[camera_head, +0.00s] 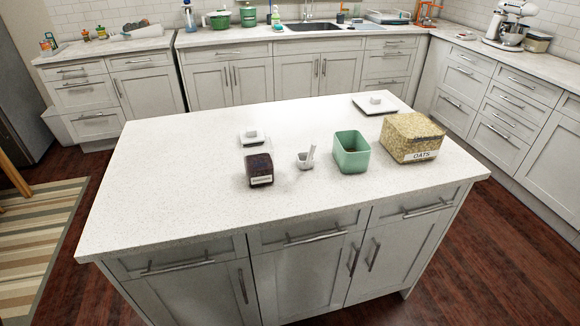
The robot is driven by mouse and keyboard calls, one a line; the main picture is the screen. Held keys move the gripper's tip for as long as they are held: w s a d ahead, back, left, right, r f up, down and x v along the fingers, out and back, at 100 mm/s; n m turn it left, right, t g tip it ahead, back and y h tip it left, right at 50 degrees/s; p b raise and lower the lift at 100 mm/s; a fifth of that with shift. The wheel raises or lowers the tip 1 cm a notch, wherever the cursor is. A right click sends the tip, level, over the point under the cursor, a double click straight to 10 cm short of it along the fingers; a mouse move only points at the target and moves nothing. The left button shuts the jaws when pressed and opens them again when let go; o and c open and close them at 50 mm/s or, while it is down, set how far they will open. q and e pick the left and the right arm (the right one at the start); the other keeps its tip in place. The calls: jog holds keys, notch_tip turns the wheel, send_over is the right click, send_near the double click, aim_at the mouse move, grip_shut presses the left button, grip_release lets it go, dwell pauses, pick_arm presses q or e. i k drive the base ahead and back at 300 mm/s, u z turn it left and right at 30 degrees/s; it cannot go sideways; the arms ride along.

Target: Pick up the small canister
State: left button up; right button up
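A small square clear canister (258,169) with dark contents and a white label stands upright on the white kitchen island, left of its middle. Its top looks open. A small white lid with a knob (252,138) lies on the island just behind it. A larger canister of oats (412,138), labelled OATS, stands to the right on the same top. Neither of my grippers shows in the head view.
A small white mortar with a pestle (306,159) and an open green container (351,152) stand between the canisters. A larger square lid (380,104) lies behind. The island top (160,190) is clear on the left. Counters with appliances line the back and right.

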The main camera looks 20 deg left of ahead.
aim_at(259, 151)
jog(key=z, duration=1.2)
jog(key=i, duration=1.1)
jog(key=u, duration=2.05)
